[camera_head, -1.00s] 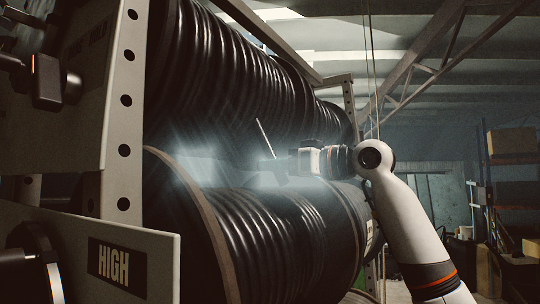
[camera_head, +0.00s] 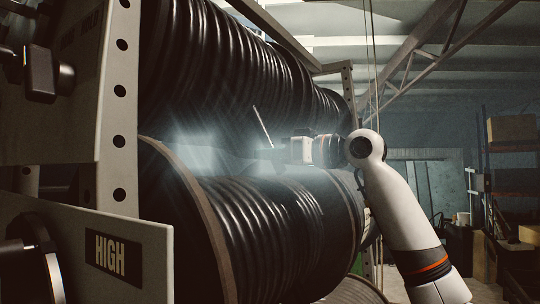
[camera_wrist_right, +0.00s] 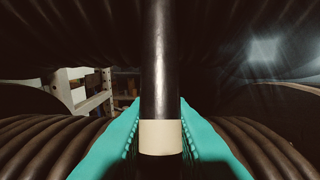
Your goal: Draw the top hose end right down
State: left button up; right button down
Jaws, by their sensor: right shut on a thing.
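The top hose is wound in black coils on the upper reel (camera_head: 235,60). In the right wrist view, the black hose end (camera_wrist_right: 160,65) stands upright with a beige tip (camera_wrist_right: 160,137) at its bottom. The teal fingers of my right gripper (camera_wrist_right: 160,142) are shut on it, one on each side. In the head view, my right gripper (camera_head: 270,155) is in front of the gap between the reels, its fingertips blurred by a bright glow. A thin slanted bar (camera_head: 262,127) rises there, seemingly the hose. My left gripper is not in view.
A lower reel (camera_head: 270,220) of black hose lies just below my right gripper. A steel rack post (camera_head: 119,110) and a plate marked HIGH (camera_head: 110,254) stand at the left. The room to the right of my right arm is open, with shelves (camera_head: 512,150) farther back.

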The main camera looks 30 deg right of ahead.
aim_at(285, 169)
jog(key=f, duration=0.1)
jog(key=f+b, duration=0.1)
jog(key=s+f+b, duration=0.1)
jog(key=shift+s+d+f, duration=0.1)
jog(key=shift+d+f, duration=0.25)
jog(key=shift+s+d+r, duration=0.25)
jog(key=shift+s+r, duration=0.05)
jog(key=shift+s, duration=0.1)
jog(key=shift+w, duration=0.1)
jog(key=c, duration=1.3)
grip_release()
jog(key=shift+w+a, duration=0.15)
jog(key=shift+a, duration=0.05)
jog(key=shift+d, duration=0.15)
